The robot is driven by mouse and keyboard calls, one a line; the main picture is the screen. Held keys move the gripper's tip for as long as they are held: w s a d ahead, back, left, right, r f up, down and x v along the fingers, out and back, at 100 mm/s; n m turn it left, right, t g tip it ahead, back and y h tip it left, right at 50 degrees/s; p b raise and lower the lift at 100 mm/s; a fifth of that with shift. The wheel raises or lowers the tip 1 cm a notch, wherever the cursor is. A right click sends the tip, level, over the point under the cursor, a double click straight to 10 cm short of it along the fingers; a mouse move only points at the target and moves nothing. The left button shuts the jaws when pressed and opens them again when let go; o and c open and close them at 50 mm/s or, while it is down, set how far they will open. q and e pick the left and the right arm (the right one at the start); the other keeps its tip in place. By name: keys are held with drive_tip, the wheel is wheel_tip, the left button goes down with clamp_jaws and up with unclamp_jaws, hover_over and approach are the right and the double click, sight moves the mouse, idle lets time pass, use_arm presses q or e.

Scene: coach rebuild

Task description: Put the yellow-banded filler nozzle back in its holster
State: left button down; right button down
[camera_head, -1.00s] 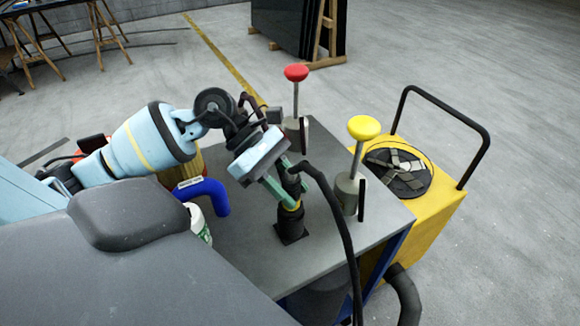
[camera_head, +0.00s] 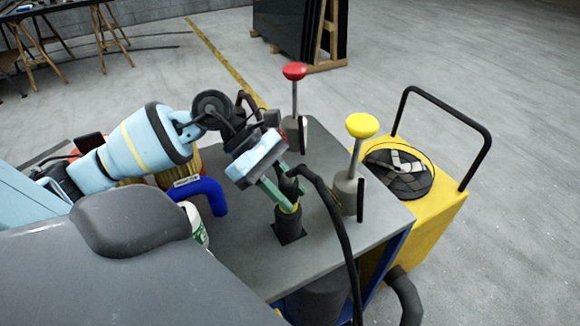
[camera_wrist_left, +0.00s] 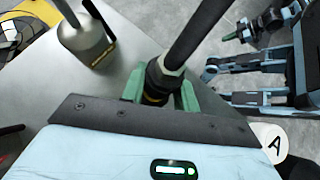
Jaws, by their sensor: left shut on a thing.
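The yellow-banded filler nozzle (camera_head: 288,187) stands roughly upright on the grey table, its black hose arching from the top toward the front. My left gripper (camera_head: 290,196) is shut on it, with green fingers on either side. In the left wrist view the nozzle (camera_wrist_left: 157,82) shows between those fingers. The black holster (camera_head: 288,225) with a square base is directly below. The nozzle's lower end lines up with the holster; its tip is hidden, so how deep it sits cannot be told. What appears to be my right gripper (camera_wrist_left: 232,35) is small in the left wrist view.
A yellow-knobbed post (camera_head: 359,150) stands close right of the nozzle, a red-knobbed post (camera_head: 294,95) behind. A blue elbow pipe (camera_head: 207,190) and a white-green can (camera_head: 195,224) are left. A yellow cart (camera_head: 432,225) adjoins the grey table (camera_head: 245,265).

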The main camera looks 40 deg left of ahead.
use_arm(q)
drive_tip(key=shift+s+d+f, duration=0.15)
drive_tip(key=shift+d+f, duration=0.2)
drive_tip(key=shift+f, duration=0.15)
drive_tip(key=c, duration=1)
unclamp_jaws()
drive_tip(key=o, duration=0.4)
drive_tip(key=shift+a, duration=0.1)
